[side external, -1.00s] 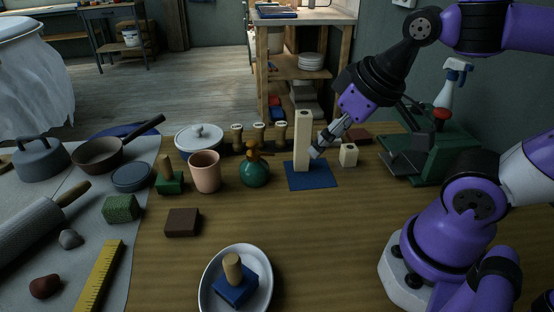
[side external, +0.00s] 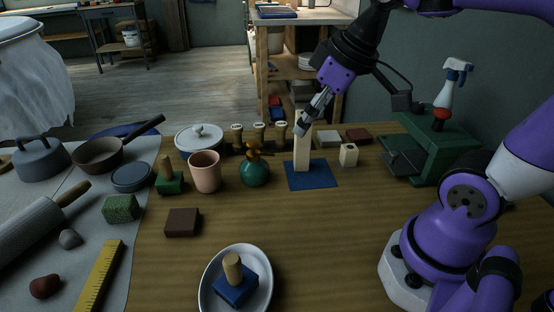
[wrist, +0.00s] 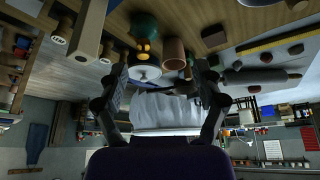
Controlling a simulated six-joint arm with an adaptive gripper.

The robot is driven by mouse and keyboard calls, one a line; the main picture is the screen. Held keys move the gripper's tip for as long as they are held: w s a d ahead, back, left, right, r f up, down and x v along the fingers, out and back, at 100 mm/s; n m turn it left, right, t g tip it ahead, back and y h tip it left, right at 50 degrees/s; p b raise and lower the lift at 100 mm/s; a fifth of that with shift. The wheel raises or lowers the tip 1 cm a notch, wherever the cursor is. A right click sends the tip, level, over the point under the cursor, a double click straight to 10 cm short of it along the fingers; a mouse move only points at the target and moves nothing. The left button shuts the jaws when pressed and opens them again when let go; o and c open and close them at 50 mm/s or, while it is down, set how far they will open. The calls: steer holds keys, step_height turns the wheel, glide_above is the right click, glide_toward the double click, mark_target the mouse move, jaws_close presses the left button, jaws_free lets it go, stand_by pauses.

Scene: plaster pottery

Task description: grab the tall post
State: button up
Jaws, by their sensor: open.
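The tall post (side external: 302,155) is a cream square column standing upright on a blue mat (side external: 325,177) in the side view. My gripper (side external: 302,128) is open, tilted down from the upper right, with its fingertips overlapping the post's upper end and hiding part of its top. The side view does not show whether they touch. In the wrist view the post (wrist: 89,28) shows at upper left, outside the left finger. The space between the open fingers (wrist: 160,75) holds no post.
A short cream block (side external: 348,155) stands right of the mat. A green bottle (side external: 254,170) and a pink cup (side external: 205,172) stand to the left. Wooden-handled stamps (side external: 259,135) stand behind. A green machine (side external: 440,150) is at right.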

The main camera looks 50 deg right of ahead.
steer(key=w+d+n+g+y, duration=0.1)
steer(key=w+d+n, duration=0.1)
steer(key=w+d, duration=0.3)
steer(key=n+y, duration=0.1)
steer(key=n, duration=0.3)
glide_above(303, 142)
steer(key=s+d, duration=0.1)
steer(key=d, duration=0.2)
steer(key=f, duration=0.1)
steer(key=x, duration=0.9)
steer(key=shift+s+f+g, duration=0.15)
steer(key=shift+f+g, duration=0.15)
steer(key=shift+f, duration=0.2)
jaws_close()
